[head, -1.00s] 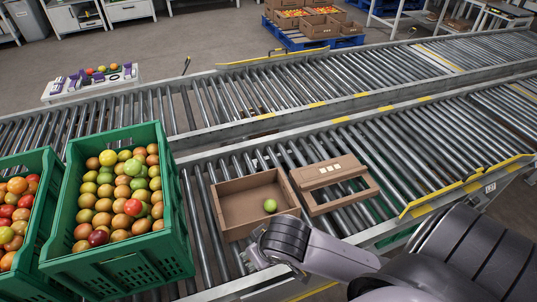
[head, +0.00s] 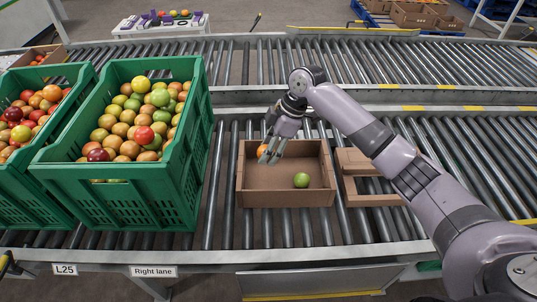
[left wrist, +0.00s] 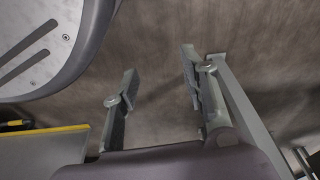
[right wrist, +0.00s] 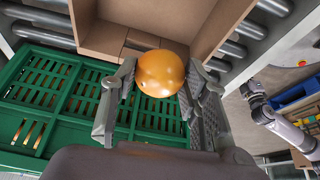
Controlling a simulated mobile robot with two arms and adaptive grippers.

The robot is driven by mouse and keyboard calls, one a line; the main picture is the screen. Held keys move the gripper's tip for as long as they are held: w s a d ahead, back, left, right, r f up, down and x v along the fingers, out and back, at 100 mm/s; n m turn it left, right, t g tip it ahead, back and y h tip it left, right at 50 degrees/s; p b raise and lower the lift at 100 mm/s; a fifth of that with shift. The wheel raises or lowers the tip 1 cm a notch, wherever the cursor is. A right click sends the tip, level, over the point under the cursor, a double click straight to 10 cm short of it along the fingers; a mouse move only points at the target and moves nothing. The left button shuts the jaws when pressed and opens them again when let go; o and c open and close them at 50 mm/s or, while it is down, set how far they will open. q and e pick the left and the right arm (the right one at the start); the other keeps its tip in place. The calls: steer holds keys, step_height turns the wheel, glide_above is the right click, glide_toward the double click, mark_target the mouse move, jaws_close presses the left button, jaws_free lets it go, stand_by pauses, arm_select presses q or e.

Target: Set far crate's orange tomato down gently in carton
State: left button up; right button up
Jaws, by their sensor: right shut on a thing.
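The open brown carton (head: 285,197) sits on the near roller lane with one green tomato (head: 301,180) inside, right of its middle. My right gripper (head: 270,154) is over the carton's left part, shut on an orange tomato (head: 262,150). The right wrist view shows the orange tomato (right wrist: 160,73) between both fingers, with the carton (right wrist: 142,14) behind it. Whether the tomato touches the carton cannot be told. My left gripper (left wrist: 160,95) is open and empty above bare floor, outside the head view. Two green crates of mixed tomatoes, one nearer the carton (head: 130,195) and one further left (head: 25,165), stand left.
A cardboard piece with an opening (head: 360,160) lies right of the carton, partly hidden by my right arm. Rollers (head: 222,190) are bare between crate and carton. A white table with purple items (head: 160,24) stands beyond the far lane.

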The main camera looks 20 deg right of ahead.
steer(key=shift+w+f, duration=0.1)
steer(key=f+b, duration=0.1)
steer(key=b, duration=0.2)
steer(key=shift+f, duration=0.4)
steer(key=shift+f+b, duration=0.9)
steer(key=shift+b, duration=0.3)
step_height(320, 180, down, 6)
steer(key=shift+f+b, duration=0.1)
steer(key=shift+b, duration=0.55)
steer(key=shift+f, duration=0.85)
arm_select(q)
step_height(320, 180, up, 20)
steer(key=w+t, duration=0.1)
steer(key=w, duration=0.1)
steer(key=shift+b, duration=0.3)
arm_select(e)
steer(key=shift+f, duration=0.15)
arm_select(q)
steer(key=shift+f, duration=0.1)
arm_select(e)
steer(key=shift+f, duration=0.5)
steer(key=o, duration=0.9)
steer(key=shift+c, duration=0.7)
